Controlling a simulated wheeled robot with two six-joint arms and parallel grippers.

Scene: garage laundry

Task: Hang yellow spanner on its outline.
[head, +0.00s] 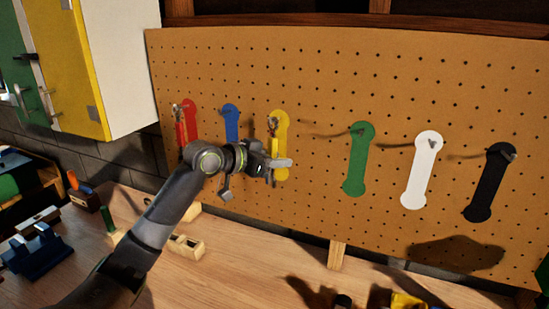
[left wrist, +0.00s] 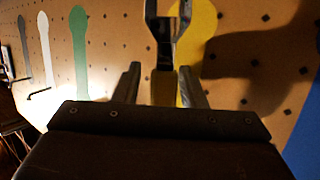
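The yellow spanner (head: 273,127) is upright in front of its yellow outline (head: 282,117) on the pegboard, its grey jaw near the top of the outline. My left gripper (head: 282,163) is at its yellow handle and partly hides it. In the left wrist view, the spanner's grey jaw (left wrist: 167,30) and handle stand between my two fingers (left wrist: 163,82), with a visible gap beside the handle; the fingers look open. The yellow outline (left wrist: 203,28) shows behind the spanner. Whether the spanner rests on its peg is unclear. My right gripper is out of view.
Red (head: 190,112) and blue (head: 231,115) outlines with spanners are to the left. Green (head: 358,160), white (head: 422,170) and black (head: 488,182) outlines with bare pegs are to the right. Below is a wooden bench (head: 235,265) with a wooden block (head: 186,247) and a blue vise (head: 38,252).

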